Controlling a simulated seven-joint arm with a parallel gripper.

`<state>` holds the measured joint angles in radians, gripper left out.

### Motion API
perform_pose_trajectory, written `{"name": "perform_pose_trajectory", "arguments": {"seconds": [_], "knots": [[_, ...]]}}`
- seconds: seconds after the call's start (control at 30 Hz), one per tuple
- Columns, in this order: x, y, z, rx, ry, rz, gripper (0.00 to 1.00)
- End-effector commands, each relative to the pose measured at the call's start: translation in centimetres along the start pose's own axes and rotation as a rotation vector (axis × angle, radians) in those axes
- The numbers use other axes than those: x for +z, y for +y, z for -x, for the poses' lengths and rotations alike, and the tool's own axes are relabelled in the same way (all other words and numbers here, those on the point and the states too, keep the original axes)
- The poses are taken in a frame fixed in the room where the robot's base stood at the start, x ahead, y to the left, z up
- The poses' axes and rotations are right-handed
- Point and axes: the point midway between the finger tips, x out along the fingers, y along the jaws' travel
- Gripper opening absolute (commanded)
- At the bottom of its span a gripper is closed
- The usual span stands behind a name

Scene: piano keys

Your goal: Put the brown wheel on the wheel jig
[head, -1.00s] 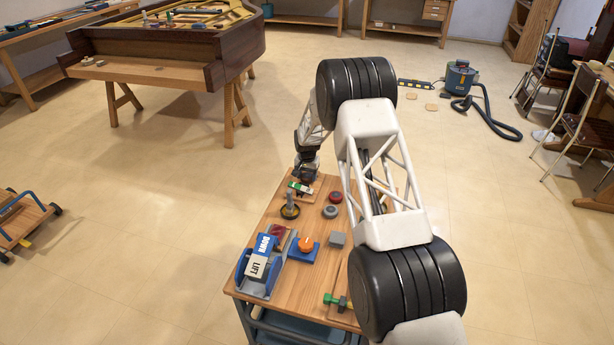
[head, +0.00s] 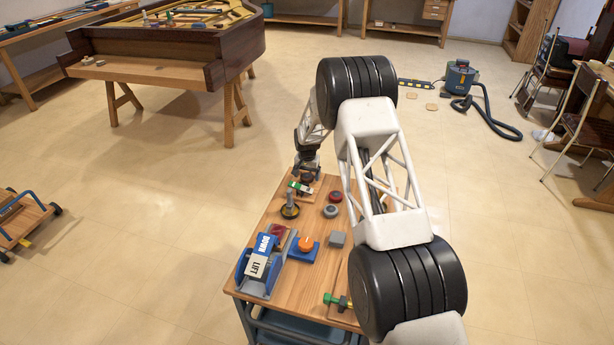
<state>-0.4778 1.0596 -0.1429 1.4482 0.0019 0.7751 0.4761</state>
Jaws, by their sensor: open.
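My gripper (head: 307,171) is over the far end of the wooden cart top, open, just above and behind a small board with a green and white piece (head: 300,187). A dark round piece shows below the fingers on that board; I cannot tell if the fingers touch it. An upright grey post (head: 290,198) stands nearer to me with a dark, brownish-yellow round disc (head: 289,211) around its foot. I cannot tell for sure whether this is the wheel jig or whether the disc is the brown wheel. No other clearly brown wheel shows.
An orange knob (head: 305,243) on a blue base, a grey block (head: 337,239), a red round piece (head: 335,197) and a grey one (head: 330,211) lie nearby. My arm hides the right side.

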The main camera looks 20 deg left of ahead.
Motion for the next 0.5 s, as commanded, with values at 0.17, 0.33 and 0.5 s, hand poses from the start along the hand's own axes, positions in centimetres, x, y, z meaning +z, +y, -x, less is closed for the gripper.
{"name": "perform_pose_trajectory", "arguments": {"seconds": [0.17, 0.33, 0.5], "knots": [[0.0, 0.0, 1.2, 0.000, 0.000, 0.000, 0.86], [0.0, 0.0, 3.1, 0.000, 0.001, 0.000, 0.86], [0.0, 0.0, 5.2, 0.000, 0.001, 0.000, 0.86]]}}
